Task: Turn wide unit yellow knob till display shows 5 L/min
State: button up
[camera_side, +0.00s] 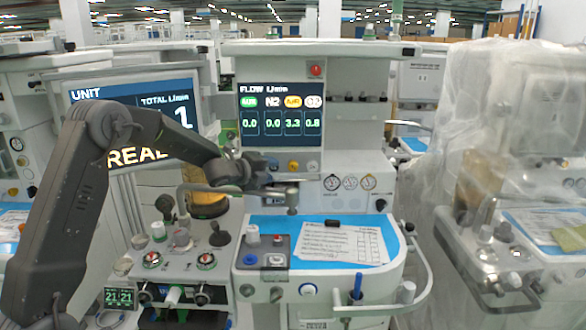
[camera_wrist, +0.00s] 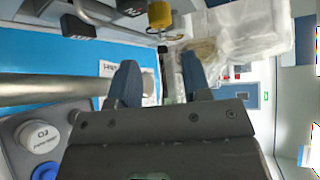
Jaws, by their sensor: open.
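The wide unit (camera_side: 360,95) stands in the middle of the side view. Its display (camera_side: 281,83), headed FLOW L/min, reads 0.0, 0.0, 3.3 under the yellow label, and 0.8. A small yellow knob (camera_side: 293,166) sits in the row below the display. In the wrist view a yellow knob (camera_wrist: 160,17) is near the top edge, beyond my fingertips. My gripper (camera_side: 290,188) is in front of the panel, just below the knob row. In the wrist view my gripper (camera_wrist: 158,72) has its two fingers apart with nothing gripped between them. It looks apart from the yellow knob.
A second unit's screen (camera_side: 150,100) is partly hidden by my arm. Dark knobs (camera_wrist: 80,26) and an O2-marked cap (camera_wrist: 38,134) are left in the wrist view. Below my gripper lies a blue worktop (camera_side: 270,224) with papers (camera_side: 340,243). A plastic-covered unit (camera_side: 480,140) stands right.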

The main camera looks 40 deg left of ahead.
aim_at(292, 167)
jog(key=x, duration=1)
jog(key=shift+w+f, duration=0.15)
jog(key=shift+w, duration=0.2)
jog(key=shift+c, duration=0.2)
jog(key=c, duration=0.6)
jog(key=shift+n+t, duration=0.4)
jog(key=o, duration=0.6)
jog(key=shift+o, duration=0.2)
jog(key=shift+s, duration=0.1)
